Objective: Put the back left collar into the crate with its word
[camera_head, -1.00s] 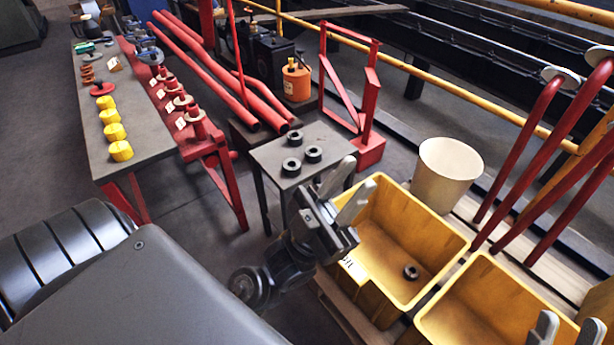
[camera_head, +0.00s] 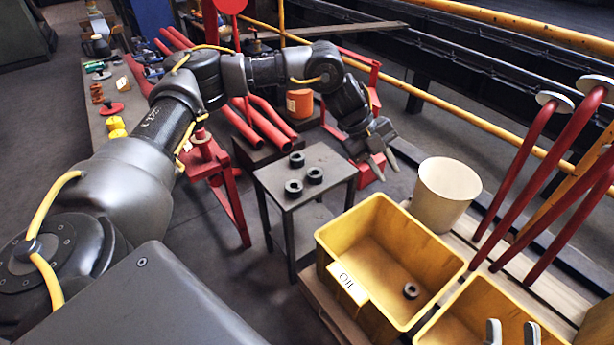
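Three dark ring collars stand on the small grey table: one at the back (camera_head: 297,159), one at the right (camera_head: 315,175) and one at the front left (camera_head: 293,188). Another dark collar (camera_head: 411,290) lies on the floor of the yellow crate (camera_head: 335,240), whose white label seems to read "OIL". A second yellow crate (camera_head: 458,302) is beside it, its word not visible. My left gripper (camera_head: 388,174) is open and empty, in the air right of the table and behind the first crate. My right gripper (camera_head: 512,331) is open at the bottom right, over the second crate.
The small table (camera_head: 328,160) stands left of the first crate. A cream bin (camera_head: 445,190) is behind the crates. Red bent pipes (camera_head: 535,165) rise at the right. An orange can (camera_head: 300,103) and red pipes (camera_head: 270,120) are behind the table. My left arm hides much of the long bench.

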